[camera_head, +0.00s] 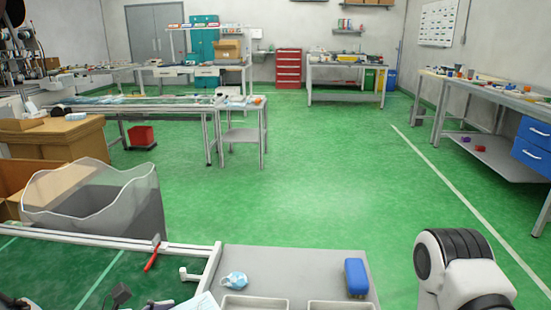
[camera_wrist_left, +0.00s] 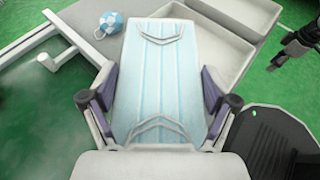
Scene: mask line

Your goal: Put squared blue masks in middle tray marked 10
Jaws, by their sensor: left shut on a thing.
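My left gripper (camera_wrist_left: 158,92) is shut on a flat pale-blue rectangular mask (camera_wrist_left: 157,62) with white ear loops at both ends. A finger stands at each long side of the mask. In the head view, a pale-blue sheet at the bottom edge may be this mask (camera_head: 198,303). White trays lie beyond and right of it in the left wrist view: one near tray (camera_wrist_left: 232,60) and one farther tray (camera_wrist_left: 252,12). No number on them is readable. A dark mechanical part at the right may be my right gripper (camera_wrist_left: 296,45); its state is unclear.
A round blue-and-white mask (camera_wrist_left: 110,23) lies on the grey table (camera_head: 300,265), left of a blue block-like object (camera_head: 355,278). A white frame with a red-handled part (camera_head: 152,256) borders the table's left. A translucent-lined bin (camera_head: 95,205) stands beyond. Green floor is open ahead.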

